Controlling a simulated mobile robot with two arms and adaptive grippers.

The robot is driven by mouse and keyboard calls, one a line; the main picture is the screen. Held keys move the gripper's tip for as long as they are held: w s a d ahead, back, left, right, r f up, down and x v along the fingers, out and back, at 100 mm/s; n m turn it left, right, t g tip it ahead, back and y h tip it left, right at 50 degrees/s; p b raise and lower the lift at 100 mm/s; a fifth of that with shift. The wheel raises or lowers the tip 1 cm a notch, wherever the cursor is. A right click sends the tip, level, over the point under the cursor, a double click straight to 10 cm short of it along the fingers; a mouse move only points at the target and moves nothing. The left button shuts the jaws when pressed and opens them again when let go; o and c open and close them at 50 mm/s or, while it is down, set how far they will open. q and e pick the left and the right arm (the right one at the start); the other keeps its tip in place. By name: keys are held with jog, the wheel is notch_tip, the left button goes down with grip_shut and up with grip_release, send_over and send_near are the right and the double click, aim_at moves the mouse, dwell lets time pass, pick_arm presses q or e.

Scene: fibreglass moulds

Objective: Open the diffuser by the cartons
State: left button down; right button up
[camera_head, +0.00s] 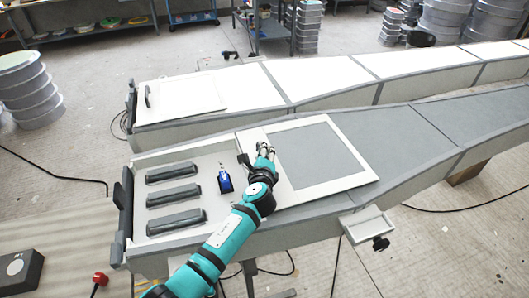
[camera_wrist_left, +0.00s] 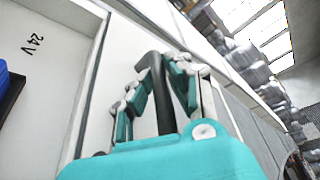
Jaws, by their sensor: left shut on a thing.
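The near long grey mould box (camera_head: 410,128) has a framed lid panel (camera_head: 355,181), white with a grey middle, lying over part of its top. To the panel's left an uncovered bay (camera_head: 215,160) shows. My left gripper (camera_head: 265,150) is at the panel's left edge. In the left wrist view its fingers (camera_wrist_left: 160,90) are shut around a dark upright handle (camera_wrist_left: 162,115). The far long box (camera_head: 320,79) has a white panel (camera_head: 180,97) with a dark handle (camera_head: 148,96) at its left end. I cannot make out any cartons. My right gripper is not in view.
The bay holds three dark bars (camera_head: 174,195) and a blue device (camera_head: 225,181). Round stacks (camera_head: 30,90) stand at left. Cables cross the floor.

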pick_arm(q)
jog(key=c, duration=1.6)
grip_release()
jog(key=shift+o, duration=0.2)
jog(key=shift+s, duration=0.1)
jog(key=v, duration=1.1)
jog(key=shift+s+r, duration=0.1)
jog(key=shift+s, duration=0.25)
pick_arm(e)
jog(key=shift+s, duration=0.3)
